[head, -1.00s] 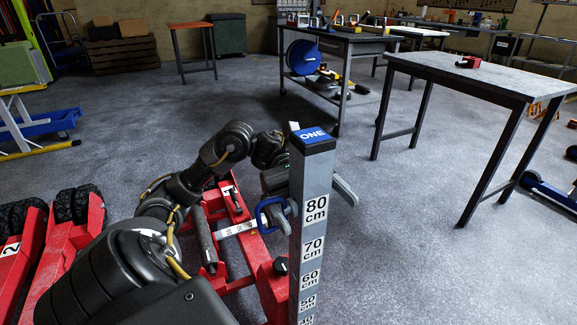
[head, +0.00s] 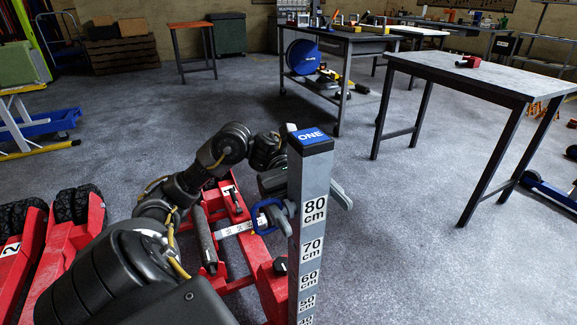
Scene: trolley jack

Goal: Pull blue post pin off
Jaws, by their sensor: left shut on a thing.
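The blue post pin (head: 257,219) shows as a blue loop handle at the left side of the grey measuring post (head: 311,230), below the post's blue "ONE" top. My left arm reaches in from the left, and its gripper (head: 291,207) is at the pin, shut on it. The post hides part of the gripper. One grey finger shows to the right of the post. How far the pin sits in the post is hidden. My right gripper is not in view.
A red trolley jack (head: 273,290) stands behind and left of the post, with another red jack (head: 85,240) at far left. Floor right of the post is clear.

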